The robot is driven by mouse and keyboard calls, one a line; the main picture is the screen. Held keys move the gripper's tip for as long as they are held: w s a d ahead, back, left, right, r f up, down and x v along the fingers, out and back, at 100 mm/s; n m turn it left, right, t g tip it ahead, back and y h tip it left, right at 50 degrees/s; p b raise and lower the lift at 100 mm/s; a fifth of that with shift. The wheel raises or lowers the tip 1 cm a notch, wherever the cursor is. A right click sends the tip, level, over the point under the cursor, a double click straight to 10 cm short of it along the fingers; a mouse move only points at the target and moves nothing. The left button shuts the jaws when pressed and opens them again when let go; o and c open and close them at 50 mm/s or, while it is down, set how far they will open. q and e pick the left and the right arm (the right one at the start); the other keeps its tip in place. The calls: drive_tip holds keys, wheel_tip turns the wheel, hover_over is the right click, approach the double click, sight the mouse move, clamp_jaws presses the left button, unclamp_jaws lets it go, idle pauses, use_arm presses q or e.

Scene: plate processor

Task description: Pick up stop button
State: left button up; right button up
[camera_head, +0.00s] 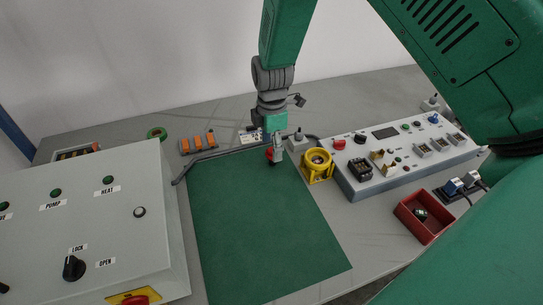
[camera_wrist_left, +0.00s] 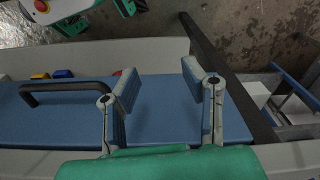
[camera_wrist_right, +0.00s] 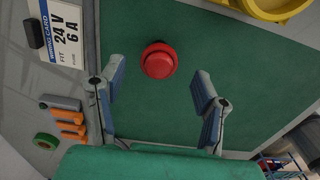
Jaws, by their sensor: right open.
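The red stop button (camera_wrist_right: 158,61) rests on the green mat (camera_wrist_right: 170,115), near the mat's far end. It also shows as a red spot in the head view (camera_head: 269,153), partly hidden by my right gripper (camera_head: 275,152). In the right wrist view my right gripper (camera_wrist_right: 160,78) is open and empty. The button lies just beyond the gap between its fingertips, and neither finger is seen touching it. My left gripper (camera_wrist_left: 158,84) is open and empty above a blue surface in the left wrist view; it is out of the head view.
A yellow ring-shaped holder (camera_head: 318,163) stands right of the button, with a grey control panel (camera_head: 405,160) beyond it. A dark bent bar (camera_head: 215,155) runs along the mat's far edge. A control box (camera_head: 85,235) stands left; a red bin (camera_head: 418,214) lies right. The near mat is clear.

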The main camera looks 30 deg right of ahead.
drive_tip(key=f, duration=0.4)
drive_tip(key=shift+w+d, duration=0.15)
drive_tip(key=shift+d, duration=0.1)
drive_tip(key=shift+r, duration=0.1)
clamp_jaws()
drive_tip(key=shift+r, duration=0.1)
